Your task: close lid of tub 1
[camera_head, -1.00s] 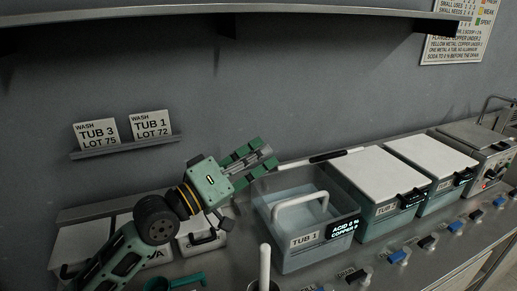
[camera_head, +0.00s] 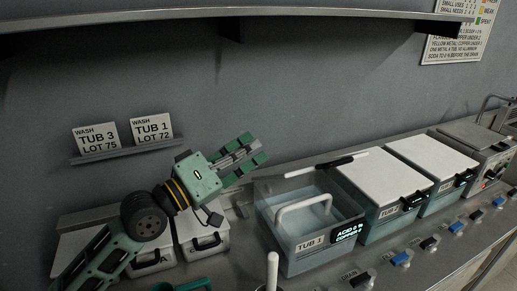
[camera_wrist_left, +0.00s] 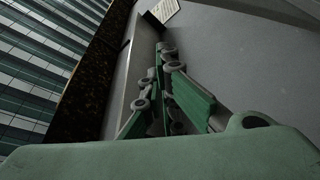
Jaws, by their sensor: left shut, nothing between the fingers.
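Tub 1 (camera_head: 302,243) is a clear, open-topped box with liquid and a white loop handle (camera_head: 302,203) inside. Its lid (camera_head: 325,165) stands raised at the tub's back edge, seen nearly edge-on, with a dark handle strip along the top. My left gripper (camera_head: 248,156), green and grey, is shut and empty. It hovers behind and left of tub 1, apart from the lid. Its fingers (camera_wrist_left: 165,92) also show in the left wrist view, against a grey wall. My right gripper is not in view.
Two more tubs with white lids shut (camera_head: 382,178) (camera_head: 433,159) stand right of tub 1. White lidded boxes (camera_head: 203,232) sit at left under my arm. Buttons line the counter's front edge (camera_head: 400,258). A shelf (camera_head: 200,18) runs along the wall above.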

